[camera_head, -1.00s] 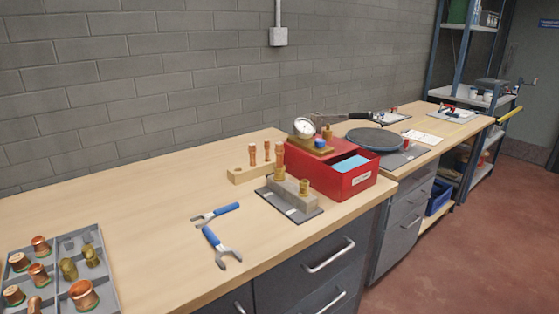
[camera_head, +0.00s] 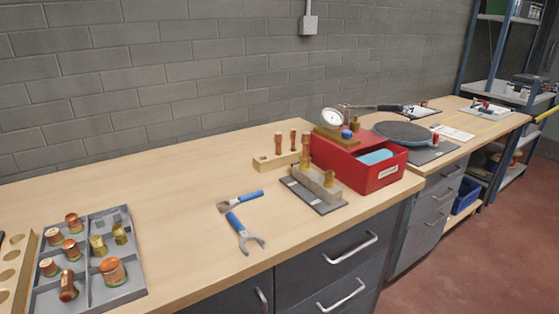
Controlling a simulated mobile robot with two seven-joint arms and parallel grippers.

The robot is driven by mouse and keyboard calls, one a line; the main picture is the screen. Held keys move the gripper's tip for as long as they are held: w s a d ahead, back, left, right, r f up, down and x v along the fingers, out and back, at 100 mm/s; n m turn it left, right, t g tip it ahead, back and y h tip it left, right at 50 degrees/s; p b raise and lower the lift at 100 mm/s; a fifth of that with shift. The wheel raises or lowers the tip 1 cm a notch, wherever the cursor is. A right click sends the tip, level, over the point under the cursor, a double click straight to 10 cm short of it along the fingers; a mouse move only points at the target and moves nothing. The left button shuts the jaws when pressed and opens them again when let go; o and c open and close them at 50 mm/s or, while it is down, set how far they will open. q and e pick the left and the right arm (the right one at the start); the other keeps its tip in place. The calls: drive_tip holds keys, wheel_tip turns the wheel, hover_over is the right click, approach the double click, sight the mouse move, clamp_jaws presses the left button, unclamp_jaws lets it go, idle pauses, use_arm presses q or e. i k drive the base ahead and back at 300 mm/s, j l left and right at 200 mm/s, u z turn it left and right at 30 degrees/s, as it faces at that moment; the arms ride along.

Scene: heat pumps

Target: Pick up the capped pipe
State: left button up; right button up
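I cannot tell for sure which piece is the capped pipe. Two upright copper pipes, one on the left (camera_head: 278,144) and one on the right (camera_head: 293,139), stand in a small wooden block (camera_head: 265,163). A grey block (camera_head: 313,182) on a dark plate holds upright brass-coloured fittings (camera_head: 328,178). At the lower left, a grey divided tray (camera_head: 90,292) holds several copper pieces, among them a lying one (camera_head: 68,286) and a wide one (camera_head: 112,271), plus two brass pieces (camera_head: 97,244). Neither of my grippers is in view.
Two blue-handled wrenches (camera_head: 238,224) lie mid-bench. A red box (camera_head: 375,175) with a gauge (camera_head: 331,118) stands right of the grey block. A wooden rack with holes (camera_head: 12,262) is cut off at the left edge. The bench between tray and wrenches is clear.

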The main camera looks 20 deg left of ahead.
sight(306, 139)
drive_tip(key=i+l+u, duration=0.1)
drive_tip(key=l, duration=0.25)
drive_tip(key=i+l+u, duration=0.15)
drive_tip(key=i+l, duration=0.2)
drive_tip(key=i+l+u, duration=0.1)
drive_tip(key=l, duration=0.25)
drive_tip(key=i+l+u, duration=0.1)
drive_tip(key=i+l, duration=0.15)
drive_tip(key=l, duration=0.15)
